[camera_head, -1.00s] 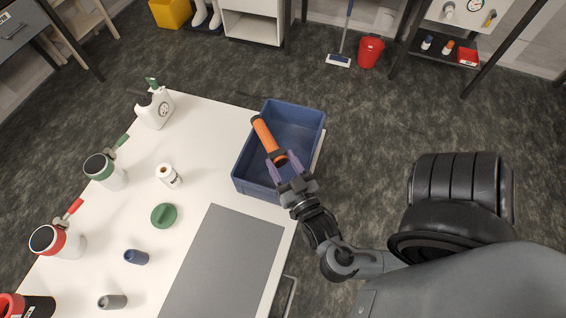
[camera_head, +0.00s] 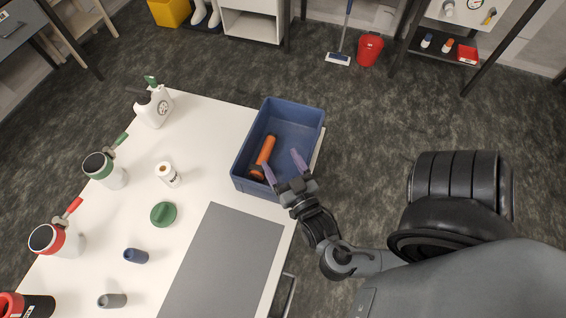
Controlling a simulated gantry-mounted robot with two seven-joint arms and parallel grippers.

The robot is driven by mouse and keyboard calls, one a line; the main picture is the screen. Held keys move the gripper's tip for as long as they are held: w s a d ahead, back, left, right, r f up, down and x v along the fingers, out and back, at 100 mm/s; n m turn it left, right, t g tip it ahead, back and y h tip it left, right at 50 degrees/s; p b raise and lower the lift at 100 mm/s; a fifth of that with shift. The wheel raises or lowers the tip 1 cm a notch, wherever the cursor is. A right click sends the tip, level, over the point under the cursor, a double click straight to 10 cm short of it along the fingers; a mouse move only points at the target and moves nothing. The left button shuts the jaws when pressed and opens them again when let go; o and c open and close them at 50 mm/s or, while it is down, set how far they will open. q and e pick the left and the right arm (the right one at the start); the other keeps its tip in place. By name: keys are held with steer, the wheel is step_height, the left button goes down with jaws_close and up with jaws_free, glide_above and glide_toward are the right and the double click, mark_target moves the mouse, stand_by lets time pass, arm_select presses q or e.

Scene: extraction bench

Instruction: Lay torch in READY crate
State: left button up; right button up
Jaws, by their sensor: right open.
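The orange torch (camera_head: 266,150) with dark ends lies inside the blue crate (camera_head: 243,187), along its left side. Any label on the crate cannot be read in this view. My right gripper (camera_head: 283,158) is open above the crate's near part, its two purple fingers spread apart and nothing between them. The left finger is close to the torch's near end and partly covers it; I cannot tell whether they touch. My left gripper is not in view.
A grey mat (camera_head: 222,262) lies on the white table near the crate. A green round lid (camera_head: 163,214), a small white bottle (camera_head: 167,174), a white jug (camera_head: 153,106) and several other containers stand to the left. The crate sits near the table's right edge.

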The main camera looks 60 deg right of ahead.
steer(key=p+v, duration=0.1)
steer(key=v, duration=1.1)
steer(key=shift+r, duration=0.5)
steer(key=shift+r, duration=0.1)
